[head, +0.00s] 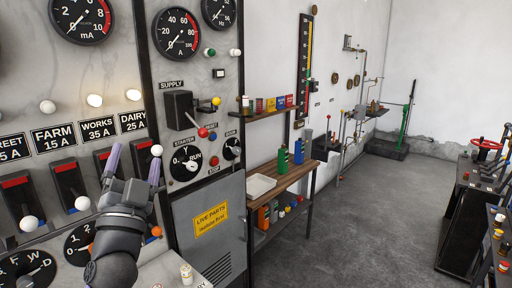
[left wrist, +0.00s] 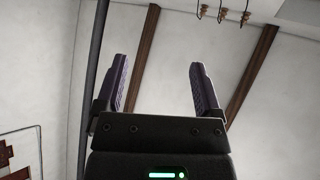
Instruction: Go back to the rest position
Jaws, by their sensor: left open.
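My left gripper (head: 133,165) is raised in front of the grey switch panel (head: 210,100) in the head view, pointing up. Its two purple-grey fingers are apart with nothing between them. In the left wrist view the open fingers (left wrist: 155,88) point toward a pale ceiling with brown beams (left wrist: 250,75). In the head view the right finger overlaps the white knob of the dairy switch (head: 157,150); I cannot tell whether they touch. My right gripper is not in view.
Lever switches (head: 70,185) and dials (head: 185,163) surround the left gripper closely. A wooden shelf bench (head: 285,180) stands to the right of the panel. A black machine with a red wheel (head: 487,145) is at the far right. The grey floor (head: 365,220) between is clear.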

